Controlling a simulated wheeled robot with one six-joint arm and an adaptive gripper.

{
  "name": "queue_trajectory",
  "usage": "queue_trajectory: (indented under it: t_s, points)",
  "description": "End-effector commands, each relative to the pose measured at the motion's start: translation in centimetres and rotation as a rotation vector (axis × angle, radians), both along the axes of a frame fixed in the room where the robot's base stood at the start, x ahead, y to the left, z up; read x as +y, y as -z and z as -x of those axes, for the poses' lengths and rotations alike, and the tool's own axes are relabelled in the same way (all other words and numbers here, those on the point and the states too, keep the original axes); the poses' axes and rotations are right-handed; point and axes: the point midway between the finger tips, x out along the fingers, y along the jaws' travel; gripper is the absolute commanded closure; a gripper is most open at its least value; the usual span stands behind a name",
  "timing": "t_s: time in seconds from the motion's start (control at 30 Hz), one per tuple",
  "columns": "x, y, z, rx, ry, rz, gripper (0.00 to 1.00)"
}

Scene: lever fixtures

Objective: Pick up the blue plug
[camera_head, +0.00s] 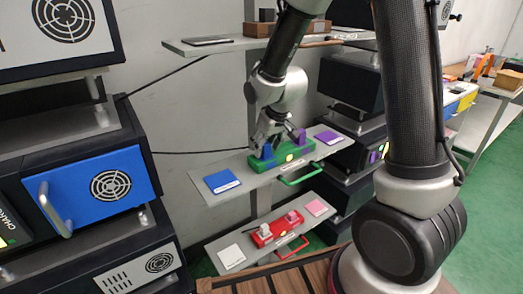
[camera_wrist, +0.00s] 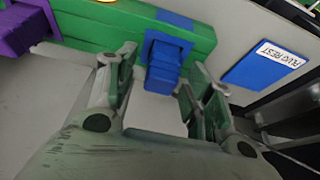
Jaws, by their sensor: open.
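The blue plug (camera_head: 267,153) sits at the left end of the green socket block (camera_head: 283,150) on the middle shelf. In the wrist view the blue plug (camera_wrist: 163,72) stands out from the block's face, between the two fingers. My gripper (camera_head: 261,139) is open over the plug. In the wrist view my gripper (camera_wrist: 165,84) has one finger on each side of the plug, and gaps show between them. A purple plug (camera_head: 300,136) is at the block's other end; it also shows at the left of the wrist view (camera_wrist: 22,28).
A blue pad (camera_head: 221,181), labelled "PLUG REST" in the wrist view (camera_wrist: 268,65), lies left of the block. A purple pad (camera_head: 328,137) lies right. A green handle (camera_head: 300,175) juts from the front. A lower shelf holds a red block (camera_head: 276,230). An upper shelf (camera_head: 215,49) is above.

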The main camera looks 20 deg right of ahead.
Motion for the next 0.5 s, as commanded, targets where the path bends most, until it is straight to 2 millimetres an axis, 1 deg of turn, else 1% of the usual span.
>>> queue_trajectory:
  t_s: [0.17, 0.27, 0.3, 0.43, 0.47, 0.5]
  points:
    - [-0.01, 0.02, 0.00, -0.001, 0.000, 0.000, 0.48]
    - [-0.01, 0.02, -0.01, -0.001, 0.000, 0.000, 0.65]
    - [-0.01, 0.02, -0.01, -0.001, 0.000, 0.000, 0.72]
    - [-0.01, 0.01, -0.01, -0.001, 0.000, 0.000, 0.96]
    - [-0.01, 0.01, -0.01, -0.001, 0.000, 0.000, 0.98]
    - [-0.01, 0.01, -0.02, -0.001, 0.000, 0.000, 0.98]
